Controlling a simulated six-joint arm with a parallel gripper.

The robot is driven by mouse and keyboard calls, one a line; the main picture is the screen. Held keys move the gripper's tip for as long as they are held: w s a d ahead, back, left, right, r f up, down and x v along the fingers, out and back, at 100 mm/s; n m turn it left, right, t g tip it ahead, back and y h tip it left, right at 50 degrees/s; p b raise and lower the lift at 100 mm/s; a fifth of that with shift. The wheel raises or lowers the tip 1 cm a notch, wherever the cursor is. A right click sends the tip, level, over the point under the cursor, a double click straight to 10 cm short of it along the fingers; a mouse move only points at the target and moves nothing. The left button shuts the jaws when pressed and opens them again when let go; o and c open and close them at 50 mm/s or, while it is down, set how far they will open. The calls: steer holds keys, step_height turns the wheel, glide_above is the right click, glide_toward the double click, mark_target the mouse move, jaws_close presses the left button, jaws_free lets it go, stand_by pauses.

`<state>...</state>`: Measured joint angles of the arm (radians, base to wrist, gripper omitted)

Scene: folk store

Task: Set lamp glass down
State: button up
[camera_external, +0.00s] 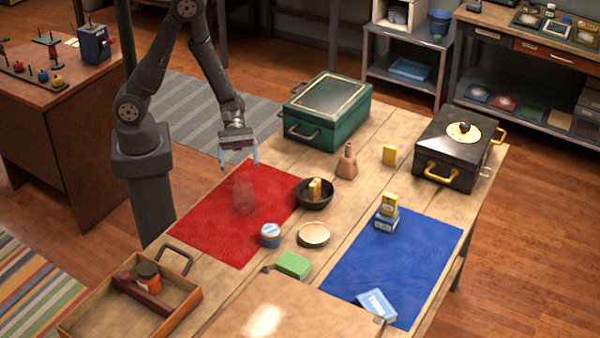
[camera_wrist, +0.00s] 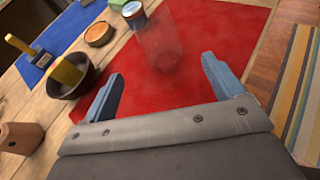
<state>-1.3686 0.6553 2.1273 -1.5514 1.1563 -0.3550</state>
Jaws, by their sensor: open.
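The lamp glass (camera_external: 243,196) is a clear, see-through cylinder standing upright on the red cloth (camera_external: 205,225). In the wrist view the lamp glass (camera_wrist: 160,45) shows beyond the fingertips, near the top middle. My gripper (camera_external: 239,160) is above the red cloth, behind the glass and apart from it. Its two blue fingers are spread wide with nothing between them, and they also show in the wrist view (camera_wrist: 160,78).
A dark bowl (camera_external: 315,201) holding a yellow block stands at the red cloth's right edge. A blue-labelled tin (camera_external: 270,235) is at its front right corner. A green box (camera_external: 327,112) is behind, and a wooden tray (camera_external: 183,305) in front. The cloth's left side is clear.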

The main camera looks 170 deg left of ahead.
steer(key=n+t+y, duration=0.1)
glide_toward(245, 199)
steer(key=x, duration=0.6)
steer(key=shift+w+f, duration=0.25)
steer(key=shift+f, duration=0.05)
stand_by(1.0)
steer(key=c, duration=1.2)
